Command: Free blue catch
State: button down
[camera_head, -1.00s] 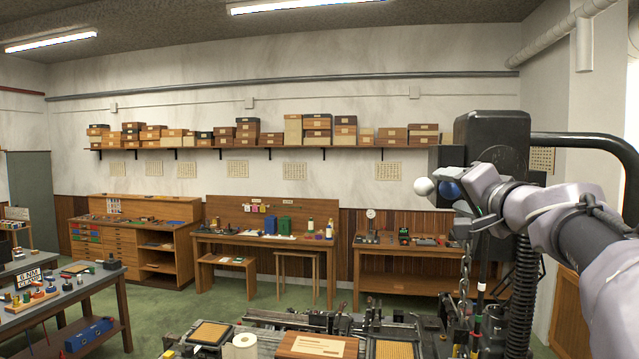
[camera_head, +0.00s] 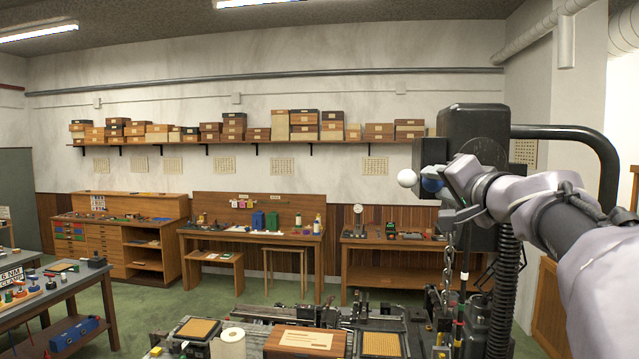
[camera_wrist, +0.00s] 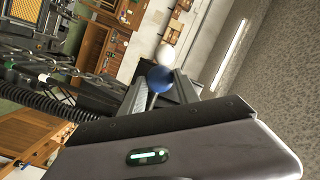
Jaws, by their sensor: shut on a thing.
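The blue catch shows as a round blue knob (camera_head: 432,183) beside a white ball (camera_head: 407,178), in front of the tall dark machine (camera_head: 474,135). In the wrist view the blue knob (camera_wrist: 160,78) is ahead of my gripper (camera_wrist: 156,92), on a thin pale stem, with the white ball (camera_wrist: 166,53) just beyond it. My gripper (camera_head: 443,183) comes in from the right and is shut at the blue knob. The exact contact of the fingers is partly hidden by the knob and my wrist.
A chain (camera_head: 447,250) and a black ribbed hose (camera_head: 503,290) hang below my wrist. A thick black pipe (camera_head: 585,138) curves behind my arm. Machine beds with a paper roll (camera_head: 229,345) and a wooden box (camera_head: 305,341) lie below. Green floor (camera_head: 150,310) is open at left.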

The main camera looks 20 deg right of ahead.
notch_tip(320, 180, down, 2)
jog(key=n+b, duration=0.1)
jog(key=b, duration=0.1)
jog(key=shift+d+n+b, duration=0.1)
jog(key=shift+n+b, duration=0.3)
jog(key=shift+s+d+f+n+g+h+b, duration=0.15)
jog(key=shift+d+f+n+g+b, duration=0.2)
jog(key=shift+f+n+b, duration=0.4)
jog(key=shift+s+d+f+n+g+h+b, duration=0.1)
jog(key=shift+s+d+f+n+g+b, duration=0.15)
jog(key=shift+f+n+g+b, duration=0.5)
jog(key=shift+s+d+f+n+h+b, duration=0.1)
jog(key=shift+d+f+n+b, duration=0.3)
jog(key=shift+n+b, duration=0.65)
jog(key=shift+a+f, duration=0.1)
jog(key=c, duration=1.1)
grip_release()
jog(key=shift+o, duration=1)
jog(key=shift+w, duration=0.1)
jog(key=shift+a, duration=0.1)
